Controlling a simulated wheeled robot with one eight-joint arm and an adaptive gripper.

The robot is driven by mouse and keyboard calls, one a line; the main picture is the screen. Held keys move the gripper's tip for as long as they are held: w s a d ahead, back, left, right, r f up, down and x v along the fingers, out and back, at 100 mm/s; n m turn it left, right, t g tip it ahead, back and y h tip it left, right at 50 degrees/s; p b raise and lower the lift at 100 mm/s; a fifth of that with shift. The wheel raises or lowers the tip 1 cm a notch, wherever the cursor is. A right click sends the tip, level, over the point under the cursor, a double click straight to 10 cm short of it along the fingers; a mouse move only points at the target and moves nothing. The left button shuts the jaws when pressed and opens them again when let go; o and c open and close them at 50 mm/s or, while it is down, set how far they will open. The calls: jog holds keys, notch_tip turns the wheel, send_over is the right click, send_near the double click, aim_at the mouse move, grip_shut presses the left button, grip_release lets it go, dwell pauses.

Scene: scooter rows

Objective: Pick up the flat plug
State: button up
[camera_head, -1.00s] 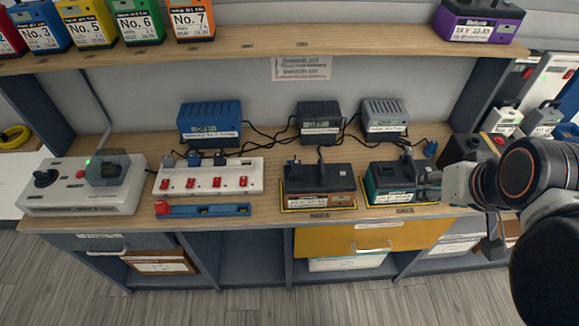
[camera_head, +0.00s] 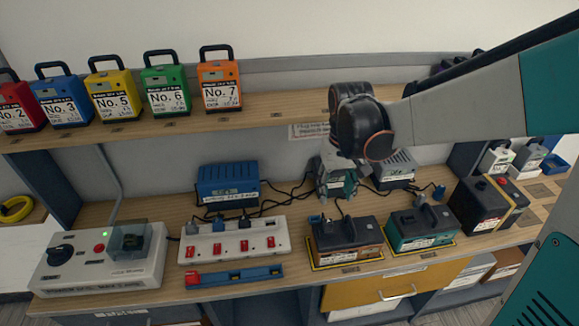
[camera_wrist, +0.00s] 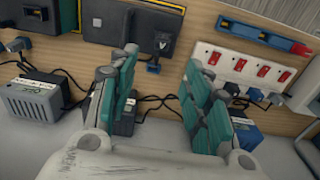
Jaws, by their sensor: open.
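My gripper (camera_head: 338,182) is open and empty, pointing down over the back of the bench behind the orange-and-black battery (camera_head: 346,246). In the wrist view its two teal finger pads (camera_wrist: 160,62) stand apart. A small dark blue plug (camera_wrist: 153,65) shows between the fingertips, at the edge of a black unit; whether it touches a finger I cannot tell. Several plugs sit along the white power strip (camera_head: 236,241). Which plug is the flat one I cannot tell.
Black cables cross the bench behind the batteries. A blue charger (camera_head: 228,184) and a grey charger (camera_head: 395,170) stand at the back. The shelf (camera_head: 270,107) is close to my wrist. A switch box (camera_head: 100,258) fills the left end.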

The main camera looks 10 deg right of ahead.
aim_at(328, 221)
jog(key=f, duration=0.3)
jog(key=f+b, duration=0.1)
jog(key=f, duration=0.2)
jog(key=f+b, duration=0.1)
jog(key=f, duration=0.2)
jog(key=shift+w+a, duration=0.3)
jog(key=shift+a, duration=0.1)
jog(key=shift+d+f+b, duration=0.2)
jog(key=shift+f+b, duration=1)
jog(key=shift+f, duration=1.5)
jog(key=shift+s, duration=0.1)
grip_shut()
